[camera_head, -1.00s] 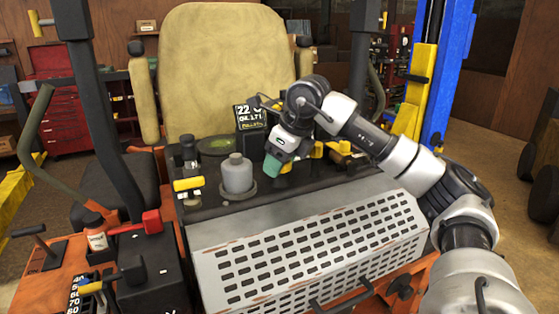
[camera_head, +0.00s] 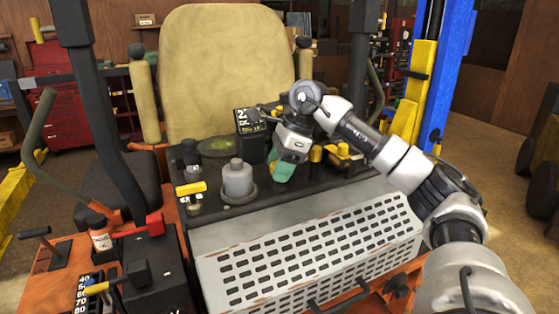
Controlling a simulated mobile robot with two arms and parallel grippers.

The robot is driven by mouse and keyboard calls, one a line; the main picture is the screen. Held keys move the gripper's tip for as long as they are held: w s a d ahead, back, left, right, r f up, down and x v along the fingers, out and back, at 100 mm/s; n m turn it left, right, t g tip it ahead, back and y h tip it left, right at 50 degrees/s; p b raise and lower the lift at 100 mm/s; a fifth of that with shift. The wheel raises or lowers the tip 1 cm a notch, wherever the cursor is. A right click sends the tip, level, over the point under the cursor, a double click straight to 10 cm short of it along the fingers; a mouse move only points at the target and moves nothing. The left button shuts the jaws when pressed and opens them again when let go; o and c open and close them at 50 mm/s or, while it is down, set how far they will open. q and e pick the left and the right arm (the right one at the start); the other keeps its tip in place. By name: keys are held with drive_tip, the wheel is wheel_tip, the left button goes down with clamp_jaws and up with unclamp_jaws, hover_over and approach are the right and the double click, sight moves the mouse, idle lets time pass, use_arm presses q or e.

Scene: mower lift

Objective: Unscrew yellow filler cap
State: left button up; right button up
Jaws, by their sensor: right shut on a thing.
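My right gripper (camera_head: 279,172), with green fingertips, reaches in from the right over the mower's dark engine deck. It points down and is shut, just right of the grey canister. The yellow filler cap is hidden behind the fingertips, which appear to be closed around it. Whether it is still seated cannot be seen. Two other yellow-topped parts, a nearer one (camera_head: 316,154) and a farther one (camera_head: 342,150), stand to the right of the gripper. My left gripper is not in view.
The grey canister (camera_head: 237,181) stands close to the left of the gripper. A yellow-handled part (camera_head: 191,188) is farther left. A black sign (camera_head: 250,121) and the tan seat (camera_head: 225,75) are behind. A perforated grey guard (camera_head: 310,250) lies in front.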

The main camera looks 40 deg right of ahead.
drive_tip(key=shift+r+n+g+p, duration=0.15)
drive_tip(key=shift+n+g+p, duration=0.35)
drive_tip(key=shift+n, duration=1)
drive_tip(key=shift+n+g+y+p, duration=0.3)
drive_tip(key=shift+n+g+p, duration=0.3)
drive_tip(key=shift+n, duration=0.5)
drive_tip(key=n, duration=0.2)
drive_tip(key=shift+n+g, duration=0.3)
drive_tip(key=shift+g, duration=0.1)
drive_tip(key=shift+n+g, duration=0.3)
drive_tip(key=shift+n, duration=0.4)
drive_tip(key=shift+c, duration=0.2)
